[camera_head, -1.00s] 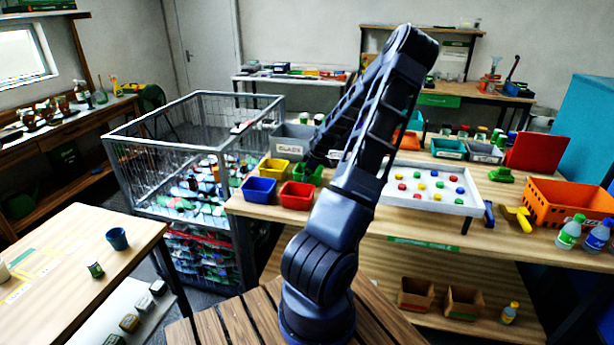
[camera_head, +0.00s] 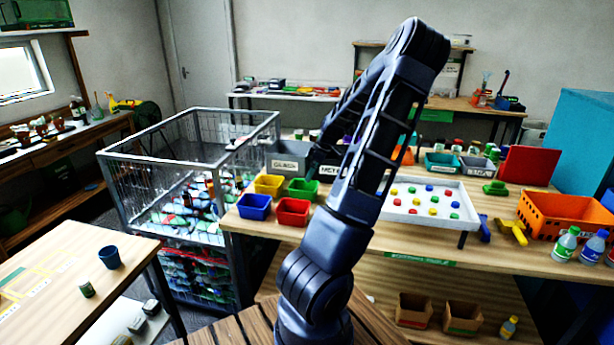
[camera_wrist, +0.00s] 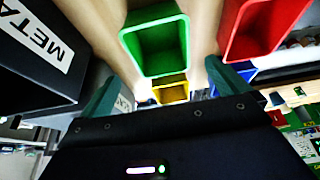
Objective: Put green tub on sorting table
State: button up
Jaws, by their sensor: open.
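The green tub (camera_head: 303,191) stands upright among a yellow, a blue and a red tub on the wooden table with a green front label (camera_head: 400,240). The label is too small to read surely. My gripper (camera_head: 313,167) is just above and behind the green tub in the head view; its fingers are hard to make out there. In the wrist view my gripper (camera_wrist: 163,72) is open, with one finger on each side of the green tub (camera_wrist: 155,45). The tub looks empty, and I see no clear contact with the fingers.
The red tub (camera_head: 292,212), blue tub (camera_head: 254,206) and yellow tub (camera_head: 269,185) crowd the green one. Grey bins (camera_head: 288,161) stand behind. A white tray (camera_head: 440,207) with coloured pieces lies to the right. A wire cage (camera_head: 185,165) stands left of the table.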

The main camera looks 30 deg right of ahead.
jog(key=s+a+r+m+g+h, duration=0.1)
jog(key=s+a+r+h, duration=0.2)
jog(key=a, duration=0.4)
jog(key=s+a+r+m, duration=0.2)
jog(key=s+a+r, duration=0.1)
jog(key=a+r, duration=0.4)
jog(key=s+a+r+m+g+h, duration=0.1)
jog(key=s+a+r+h, duration=0.15)
jog(key=a, duration=0.55)
jog(key=s+a+r+m+t+y, duration=0.1)
jog(key=s+a+r, duration=0.3)
jog(key=s, duration=0.6)
jog(key=s+a+r+m+t+y, duration=0.1)
jog(key=s+a+r+m+t, duration=0.1)
jog(key=s+a+r+m, duration=0.2)
jog(key=s+a+r, duration=0.1)
jog(key=s+a, duration=0.2)
jog(key=s, duration=0.3)
